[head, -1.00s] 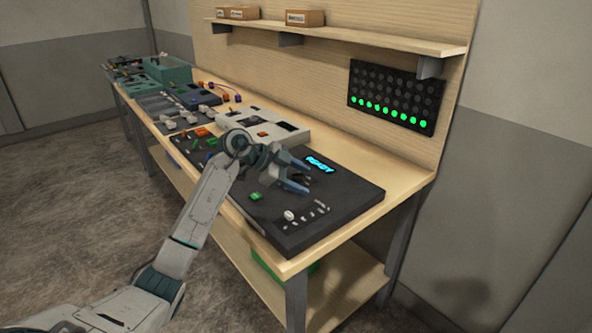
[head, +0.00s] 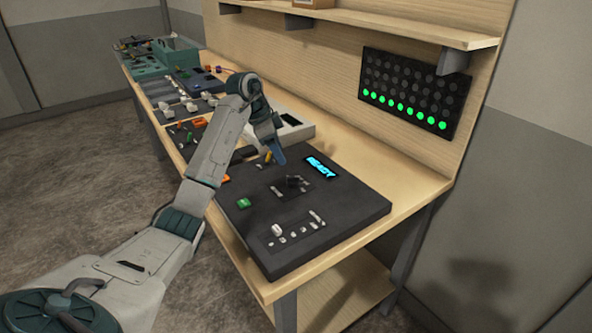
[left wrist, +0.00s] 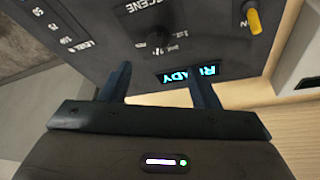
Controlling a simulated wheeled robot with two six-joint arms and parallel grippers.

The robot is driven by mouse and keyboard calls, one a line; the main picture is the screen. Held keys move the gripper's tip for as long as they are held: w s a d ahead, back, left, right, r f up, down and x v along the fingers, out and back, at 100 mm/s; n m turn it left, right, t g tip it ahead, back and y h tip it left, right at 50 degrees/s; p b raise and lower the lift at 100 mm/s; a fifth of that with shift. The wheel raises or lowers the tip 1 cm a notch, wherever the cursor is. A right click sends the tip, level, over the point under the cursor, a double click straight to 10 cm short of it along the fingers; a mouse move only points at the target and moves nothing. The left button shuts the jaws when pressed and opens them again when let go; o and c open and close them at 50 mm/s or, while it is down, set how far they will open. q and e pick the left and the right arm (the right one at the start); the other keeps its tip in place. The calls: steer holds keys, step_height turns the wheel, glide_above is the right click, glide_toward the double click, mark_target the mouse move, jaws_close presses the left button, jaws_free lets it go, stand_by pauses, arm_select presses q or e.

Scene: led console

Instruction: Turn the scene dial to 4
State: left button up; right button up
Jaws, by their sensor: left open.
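The scene dial (head: 293,181) is a small dark knob on the black console (head: 345,212). In the left wrist view the dial (left wrist: 158,38) sits beside the printed word SCENE; its setting is too small to read. My left gripper (head: 277,153) is open and empty, above the console, up and to the left of the dial in the head view. In the left wrist view its two fingers (left wrist: 160,80) are spread below the dial, apart from it. The blue display (head: 320,167) reads READY. My right gripper is not in view.
A yellow knob (left wrist: 253,20) stands near the display. A wall panel (head: 412,93) has its bottom row lit green. Other equipment fills the bench's far left.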

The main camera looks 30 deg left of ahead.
arm_select(q)
steer(key=p, duration=0.1)
glide_above(292, 177)
steer(key=s+a, duration=0.2)
steer(key=f, duration=0.4)
steer(key=shift+w+d, duration=0.1)
steer(key=shift+d, duration=0.15)
steer(key=x, duration=0.3)
steer(key=shift+w+p, duration=0.15)
steer(key=shift+p, duration=0.25)
steer(key=shift+x, duration=1)
steer(key=shift+a+f, duration=0.1)
steer(key=c, duration=0.7)
steer(key=shift+c, duration=1.4)
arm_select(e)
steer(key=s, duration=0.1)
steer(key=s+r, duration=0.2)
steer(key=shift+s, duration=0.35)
